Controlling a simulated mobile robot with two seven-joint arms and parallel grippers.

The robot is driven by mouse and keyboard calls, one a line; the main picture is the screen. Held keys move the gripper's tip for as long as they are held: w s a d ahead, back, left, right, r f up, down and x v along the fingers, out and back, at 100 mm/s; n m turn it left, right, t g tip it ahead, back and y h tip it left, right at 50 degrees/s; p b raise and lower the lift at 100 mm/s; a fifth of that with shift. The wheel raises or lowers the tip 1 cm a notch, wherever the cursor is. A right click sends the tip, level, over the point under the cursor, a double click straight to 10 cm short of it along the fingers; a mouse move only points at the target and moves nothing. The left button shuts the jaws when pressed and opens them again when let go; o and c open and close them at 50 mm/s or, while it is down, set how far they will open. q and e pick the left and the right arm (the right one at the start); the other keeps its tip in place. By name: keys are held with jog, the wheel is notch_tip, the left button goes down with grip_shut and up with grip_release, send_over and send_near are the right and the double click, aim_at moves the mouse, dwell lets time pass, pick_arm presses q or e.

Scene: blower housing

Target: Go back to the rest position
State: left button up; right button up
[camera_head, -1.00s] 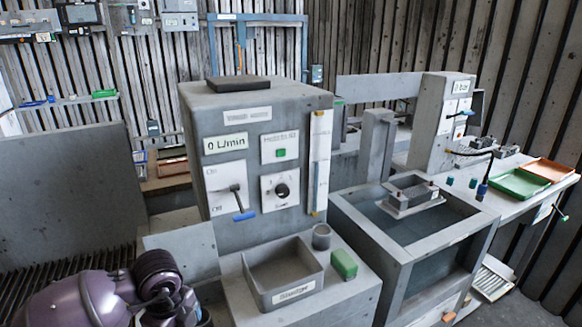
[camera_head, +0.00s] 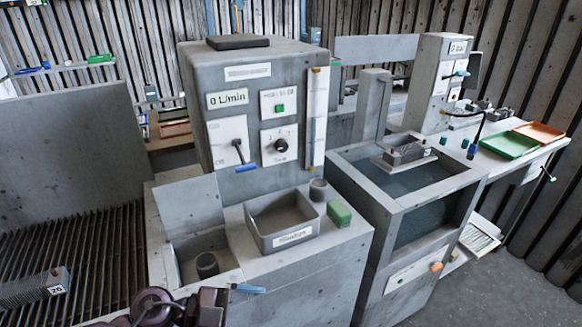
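Part of one of my purple arms (camera_head: 160,308) shows at the bottom edge, left of centre, in front of the grey machine. Its gripper fingers do not show, and I cannot tell which arm it is. No other arm is in view. The grey blower housing cabinet (camera_head: 200,92) stands in the middle with a display reading 0 L/min, a lever with a blue handle (camera_head: 246,168) and a black knob (camera_head: 281,145).
A labelled grey tray (camera_head: 292,238), a green block (camera_head: 339,212) and a small grey cup (camera_head: 318,190) sit on the ledge. A finned block (camera_head: 38,288) lies on the slatted surface at left. A water tank (camera_head: 400,181) stands at right, with green (camera_head: 508,145) and orange (camera_head: 540,131) trays beyond.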

pick_arm(q)
jog(key=w+a+f+n+t+y, duration=0.2)
jog(key=a+n+t+y, duration=0.2)
jog(key=a+n+t, duration=0.3)
jog(key=w+a+f+n+t+y, duration=0.15)
jog(key=a+n+t+y, duration=0.3)
jog(key=n+t, duration=0.55)
jog(key=s+a+f+n+g+y, duration=0.5)
jog(key=s+a+f, duration=0.4)
jog(key=f, duration=0.5)
jog(key=s+g+y, duration=0.1)
jog(key=s+y, duration=0.1)
jog(key=shift+n+y, duration=0.35)
jog(key=shift+n, duration=0.05)
